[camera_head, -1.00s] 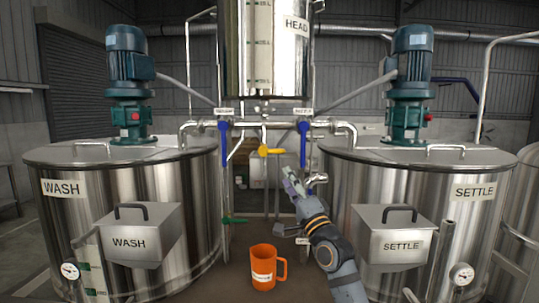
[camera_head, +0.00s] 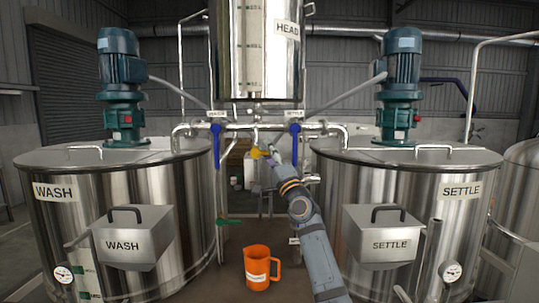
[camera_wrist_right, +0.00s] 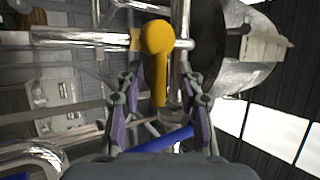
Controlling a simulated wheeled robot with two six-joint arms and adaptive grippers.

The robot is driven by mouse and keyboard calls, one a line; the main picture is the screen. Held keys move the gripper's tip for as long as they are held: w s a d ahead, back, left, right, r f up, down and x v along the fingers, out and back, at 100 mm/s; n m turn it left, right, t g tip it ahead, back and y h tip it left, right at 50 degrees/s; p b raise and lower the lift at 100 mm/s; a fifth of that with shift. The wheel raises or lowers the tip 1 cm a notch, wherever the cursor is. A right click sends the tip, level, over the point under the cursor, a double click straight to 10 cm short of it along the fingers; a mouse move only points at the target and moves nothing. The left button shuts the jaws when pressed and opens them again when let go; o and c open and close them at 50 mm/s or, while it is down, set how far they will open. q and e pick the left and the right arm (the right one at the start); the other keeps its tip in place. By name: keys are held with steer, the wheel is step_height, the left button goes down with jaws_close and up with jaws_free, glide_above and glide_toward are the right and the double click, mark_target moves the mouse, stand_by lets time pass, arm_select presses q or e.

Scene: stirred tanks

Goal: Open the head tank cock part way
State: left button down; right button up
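The head tank (camera_head: 257,60) hangs in the middle, with its cock's yellow handle (camera_head: 260,153) on the pipe below it. In the right wrist view the yellow handle (camera_wrist_right: 158,62) has a round hub and a lever pointing toward my gripper. My right gripper (camera_head: 273,156) is at the handle and partly covers it in the head view. In the right wrist view my right gripper (camera_wrist_right: 160,100) is open, its fingers on either side of the lever's end, with gaps visible. My left gripper is not in view.
Blue handles hang on the left (camera_head: 216,144) and right (camera_head: 294,143) of the pipe. A green handle (camera_head: 229,221) is lower left. An orange jug (camera_head: 257,268) stands below. The wash tank (camera_head: 140,180) and settle tank (camera_head: 460,215) flank the gap.

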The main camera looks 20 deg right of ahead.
steer(key=shift+w+a+f, duration=0.1)
steer(key=shift+c, duration=0.5)
jaws_close()
steer(key=shift+f+m+b, duration=0.35)
steer(key=shift+m+b, duration=0.05)
steer(key=shift+m, duration=0.1)
steer(key=shift+a+f+m+t+h+b, duration=0.15)
steer(key=shift+m+t+h+b, duration=0.15)
steer(key=shift+m+h, duration=0.25)
steer(key=shift+d+f+m+t+h+b, duration=0.15)
steer(key=shift+m+t+h, duration=0.15)
steer(key=shift+m+h, duration=0.25)
arm_select(q)
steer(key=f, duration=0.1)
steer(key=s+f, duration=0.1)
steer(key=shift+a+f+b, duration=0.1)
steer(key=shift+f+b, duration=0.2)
steer(key=shift+b, duration=0.05)
arm_select(e)
steer(key=m+h, duration=0.1)
steer(key=m, duration=0.1)
steer(key=m+h, duration=0.3)
steer(key=shift+a+f+m+t+h, duration=0.15)
steer(key=shift+f+m+t+h, duration=0.15)
steer(key=shift+m, duration=0.1)
steer(key=shift+o, duration=0.5)
jaws_free()
steer(key=shift+r, duration=0.1)
